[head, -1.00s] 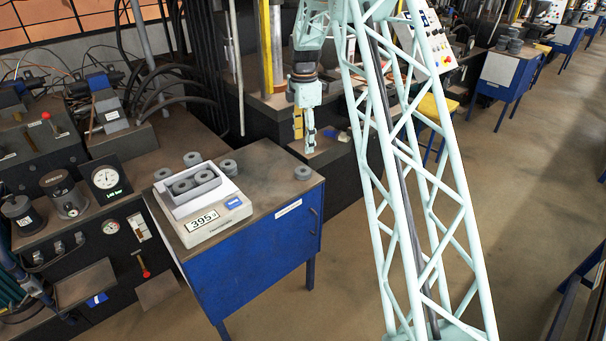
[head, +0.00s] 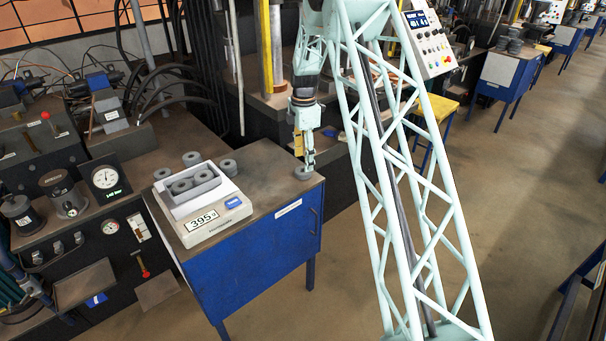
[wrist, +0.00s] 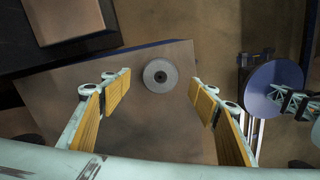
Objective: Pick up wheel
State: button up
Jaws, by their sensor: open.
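A grey wheel (wrist: 161,75) with a dark centre hole lies flat near the corner of the cabinet top in the wrist view. In the head view this wheel (head: 303,173) sits at the right end of the blue cabinet (head: 262,246), partly behind my gripper. My gripper (head: 303,155) is above it, pointing down. In the wrist view my gripper (wrist: 161,86) is open, its yellow-padded fingers wide apart on either side of the wheel, with nothing between the pads touching it.
A yellow stool (head: 437,110) stands behind my arm.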

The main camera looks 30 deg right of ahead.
aim_at(303, 170)
jog(key=shift+f, duration=0.1)
jog(key=shift+a+f, duration=0.2)
jog(key=shift+f, duration=2.3)
jog(key=c, duration=1)
